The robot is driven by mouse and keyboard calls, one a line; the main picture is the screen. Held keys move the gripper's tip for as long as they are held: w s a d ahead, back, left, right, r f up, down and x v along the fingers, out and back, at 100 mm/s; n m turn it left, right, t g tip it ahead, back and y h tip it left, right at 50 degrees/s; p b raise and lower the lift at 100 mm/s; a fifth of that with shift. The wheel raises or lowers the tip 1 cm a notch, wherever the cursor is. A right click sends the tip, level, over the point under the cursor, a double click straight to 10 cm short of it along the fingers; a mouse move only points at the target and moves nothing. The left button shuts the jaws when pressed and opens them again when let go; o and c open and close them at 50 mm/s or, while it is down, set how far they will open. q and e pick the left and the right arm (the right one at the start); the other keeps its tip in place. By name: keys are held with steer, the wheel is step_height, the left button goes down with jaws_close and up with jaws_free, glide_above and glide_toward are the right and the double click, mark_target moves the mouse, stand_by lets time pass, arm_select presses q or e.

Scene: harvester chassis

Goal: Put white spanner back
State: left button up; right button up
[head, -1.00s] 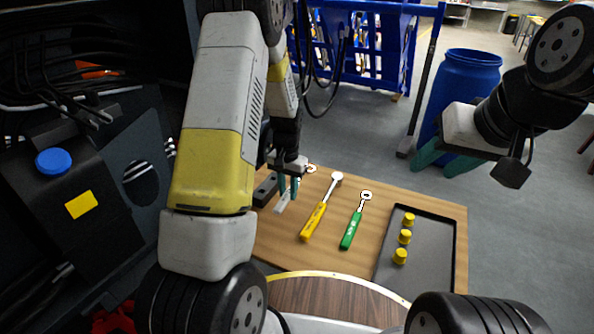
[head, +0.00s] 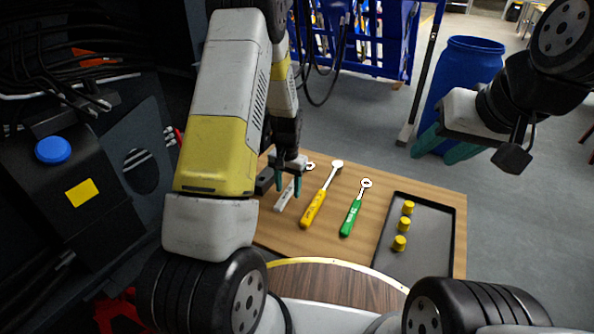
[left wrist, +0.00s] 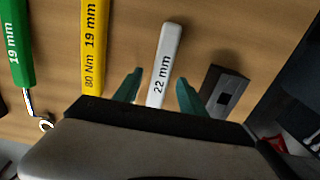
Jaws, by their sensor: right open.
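The white spanner (head: 285,199) lies on the wooden table, left of a yellow-handled wrench. In the left wrist view its white handle (left wrist: 165,62), marked 22 mm, runs between my left gripper's green fingers; its far end is hidden behind the gripper body. My left gripper (left wrist: 157,92) is open, with a gap between each finger and the handle. In the head view my left gripper (head: 287,184) is low over the spanner and hides part of it. My right gripper (head: 445,149) is open and empty at the upper right, away from the table.
The yellow wrench (head: 314,208) and a green spanner (head: 351,217) lie to the right. A dark tray (head: 420,262) holds yellow caps (head: 404,224). A dark block (left wrist: 223,90) sits close right of the white handle in the wrist view. A blue barrel (head: 470,70) stands behind.

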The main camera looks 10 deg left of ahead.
arm_select(q)
steer(key=shift+r, duration=3.9)
steer(key=shift+r, duration=0.1)
steer(key=s+r+t, duration=0.1)
steer(key=s+r, duration=0.2)
steer(key=r, duration=0.3)
steer(key=s+d+r+n+t+h, duration=0.1)
steer(key=s+r, duration=0.1)
steer(key=r, duration=0.4)
steer(key=s+r+t, duration=0.1)
steer(key=s+r, duration=0.2)
steer(key=r, duration=0.2)
steer(key=s+r+t, duration=0.1)
steer(key=s+r, duration=0.4)
steer(key=s, duration=0.3)
steer(key=s+d+r+n+t+h, duration=0.1)
steer(key=s+r, duration=0.3)
steer(key=s, duration=0.4)
steer(key=shift+r+t, duration=0.35)
steer(key=shift+t, duration=0.25)
steer(key=shift+s+d, duration=0.1)
